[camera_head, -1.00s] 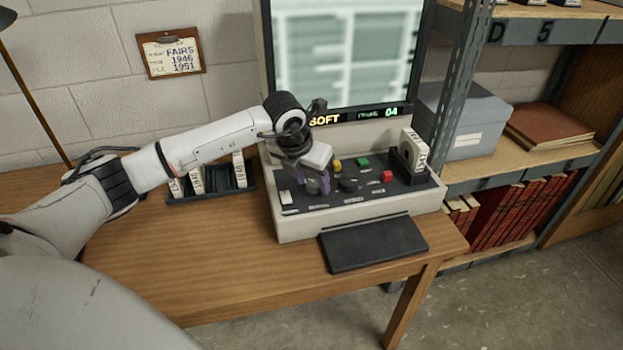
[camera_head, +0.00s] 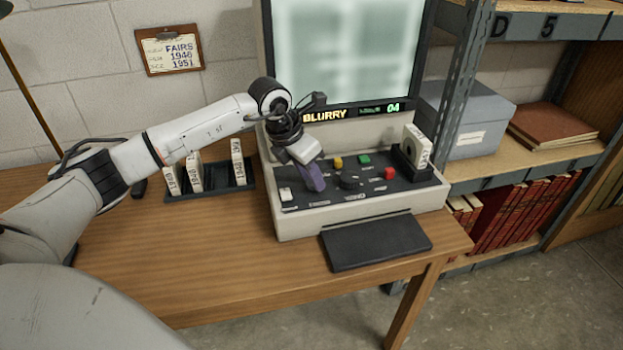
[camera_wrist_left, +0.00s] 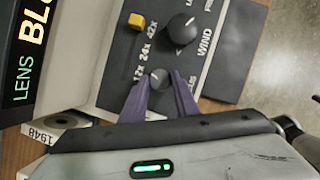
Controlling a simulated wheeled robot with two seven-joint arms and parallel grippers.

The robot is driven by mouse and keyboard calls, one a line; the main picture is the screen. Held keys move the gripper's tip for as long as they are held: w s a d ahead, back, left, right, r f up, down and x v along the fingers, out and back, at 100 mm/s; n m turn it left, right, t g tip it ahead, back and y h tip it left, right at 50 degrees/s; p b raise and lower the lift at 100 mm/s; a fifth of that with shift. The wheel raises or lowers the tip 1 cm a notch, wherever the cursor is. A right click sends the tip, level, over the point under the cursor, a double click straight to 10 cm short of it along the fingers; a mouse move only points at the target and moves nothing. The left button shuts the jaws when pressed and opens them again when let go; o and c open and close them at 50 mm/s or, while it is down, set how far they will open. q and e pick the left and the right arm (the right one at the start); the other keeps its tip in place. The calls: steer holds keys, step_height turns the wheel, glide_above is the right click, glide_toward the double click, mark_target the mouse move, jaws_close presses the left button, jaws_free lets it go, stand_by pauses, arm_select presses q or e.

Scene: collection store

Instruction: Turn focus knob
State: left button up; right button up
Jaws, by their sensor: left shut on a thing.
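The microfilm reader's control panel (camera_head: 412,188) slopes at the front of the machine. My left gripper (camera_head: 317,184) reaches down onto it from the left, its purple fingers shut on the small grey focus knob (camera_wrist_left: 158,77). In the wrist view the fingers stand on both sides of the knob; in the head view they hide it. The screen (camera_head: 345,50) shows pale, smeared shapes, and the display under it (camera_head: 325,115) reads BLURRY, with 04 beside it. My right gripper is not in view.
The larger dark WIND knob (camera_head: 349,181) sits close right of my fingers. Yellow (camera_head: 337,162), green (camera_head: 364,159) and red (camera_head: 389,174) buttons are nearby. A film box (camera_head: 417,147) stands at the panel's right, and a rack of boxes (camera_head: 209,187) stands left of the machine.

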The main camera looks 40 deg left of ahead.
arm_select(q)
steer(key=o, duration=1)
steer(key=shift+o, duration=0.2)
steer(key=shift+r, duration=0.1)
steer(key=v, duration=1)
steer(key=shift+b, duration=0.4)
steer(key=shift+s, duration=0.1)
